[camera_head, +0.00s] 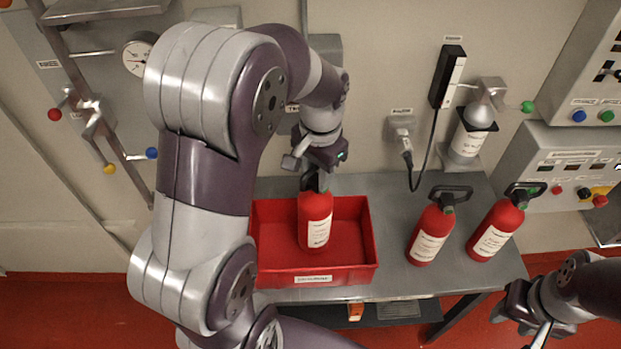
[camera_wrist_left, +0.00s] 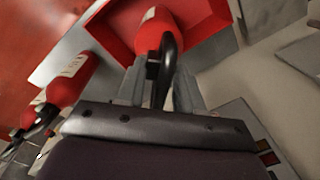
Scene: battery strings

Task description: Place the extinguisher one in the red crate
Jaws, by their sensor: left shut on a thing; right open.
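A red fire extinguisher (camera_head: 315,221) with a white label is upright at the red crate (camera_head: 315,279) in the head view. My left gripper (camera_head: 318,180) is above it, shut on its black top handle. In the left wrist view the held extinguisher (camera_wrist_left: 156,30) is between the fingers (camera_wrist_left: 158,90), with the red crate (camera_wrist_left: 112,30) behind it. I cannot tell whether its base touches the crate floor. Two more red extinguishers, one nearer the crate (camera_head: 432,234) and one further right (camera_head: 496,229), stand on the grey table. My right gripper (camera_head: 522,325) is open and empty at the lower right.
The grey table (camera_head: 392,283) has free room between the crate and the standing extinguishers. A wall-mounted canister (camera_head: 470,136), a hanging black cable (camera_head: 430,150) and control panels (camera_head: 573,165) are behind and right. A gauge (camera_head: 138,54) is at the left.

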